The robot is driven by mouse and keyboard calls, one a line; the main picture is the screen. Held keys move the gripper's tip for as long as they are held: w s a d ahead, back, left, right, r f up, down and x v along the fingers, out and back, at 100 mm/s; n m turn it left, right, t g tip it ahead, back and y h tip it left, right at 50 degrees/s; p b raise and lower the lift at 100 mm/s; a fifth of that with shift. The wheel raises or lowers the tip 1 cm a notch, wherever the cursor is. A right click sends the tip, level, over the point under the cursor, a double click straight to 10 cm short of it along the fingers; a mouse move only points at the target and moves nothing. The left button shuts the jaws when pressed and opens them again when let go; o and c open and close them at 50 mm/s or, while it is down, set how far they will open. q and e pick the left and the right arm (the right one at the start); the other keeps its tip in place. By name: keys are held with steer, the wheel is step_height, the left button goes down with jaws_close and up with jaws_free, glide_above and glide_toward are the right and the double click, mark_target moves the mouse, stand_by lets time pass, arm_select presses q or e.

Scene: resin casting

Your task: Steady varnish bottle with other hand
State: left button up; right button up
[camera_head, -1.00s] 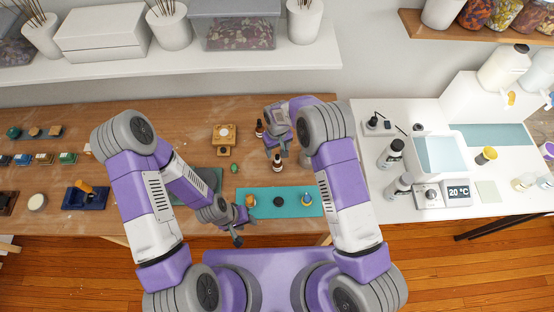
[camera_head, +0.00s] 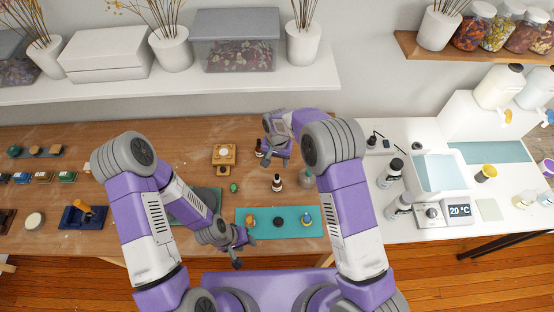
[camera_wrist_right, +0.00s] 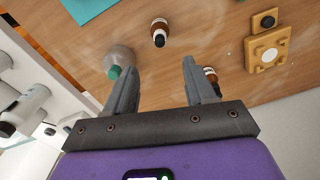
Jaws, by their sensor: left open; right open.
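Two small brown bottles with white bands stand on the wooden table; I cannot tell which holds varnish. The front bottle (camera_head: 277,183) stands behind the teal mat; it also shows in the right wrist view (camera_wrist_right: 159,33), beyond my fingertips and apart from them. The rear bottle (camera_head: 259,149) is beside my right gripper (camera_head: 278,158); in the right wrist view this bottle (camera_wrist_right: 211,76) is partly hidden behind a finger. My right gripper (camera_wrist_right: 161,66) is open with nothing between its fingers. My left gripper (camera_head: 245,251) is open and empty at the mat's front left corner.
The teal mat (camera_head: 262,233) carries small items. A greyish clear jar (camera_head: 305,177) stands right of the front bottle, near my right arm. A wooden block stand (camera_head: 224,168) and a small green object (camera_head: 234,188) are to the left. A white bench (camera_head: 430,230) is at the right.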

mark_target(277, 175)
step_height(277, 175, down, 12)
steer(key=shift+r, duration=0.1)
stand_by(0.4)
steer(key=shift+c, duration=0.4)
jaws_close()
steer(key=shift+o, duration=0.3)
jaws_free()
step_height(277, 175, up, 8)
steer(key=shift+f+b, duration=0.2)
steer(key=shift+b, duration=0.35)
steer(key=shift+f, duration=0.1)
